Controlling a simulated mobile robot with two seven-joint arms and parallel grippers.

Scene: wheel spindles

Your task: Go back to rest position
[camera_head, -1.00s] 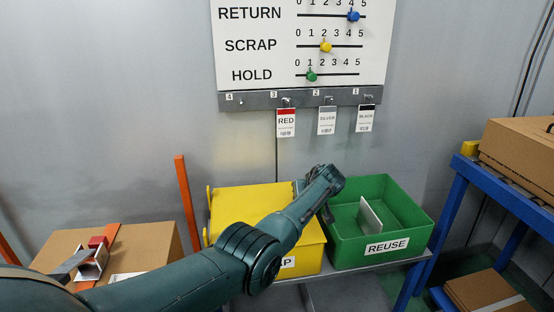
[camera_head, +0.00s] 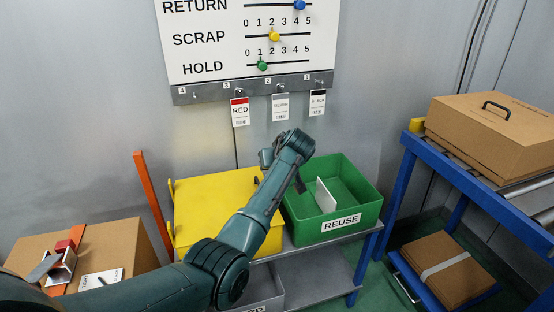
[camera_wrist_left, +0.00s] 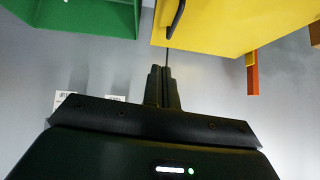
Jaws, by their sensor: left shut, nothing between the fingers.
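My left arm (camera_head: 218,270) reaches in from the lower left of the head view. Its hand end (camera_head: 296,144) is above the gap between the yellow bin (camera_head: 205,200) and the green REUSE bin (camera_head: 345,225). In the left wrist view, my left gripper (camera_wrist_left: 161,72) has its two dark fingers together with nothing between them. The yellow bin (camera_wrist_left: 225,22) and green bin (camera_wrist_left: 85,15) are at the top of that view. A thin white plate (camera_head: 326,196) stands in the green bin. My right gripper is not in view.
A board with sliders (camera_head: 225,35) hangs on the wall, with tags (camera_head: 240,112) on hooks below. A blue roller rack (camera_head: 395,195) with a cardboard case (camera_head: 495,130) stands at right.

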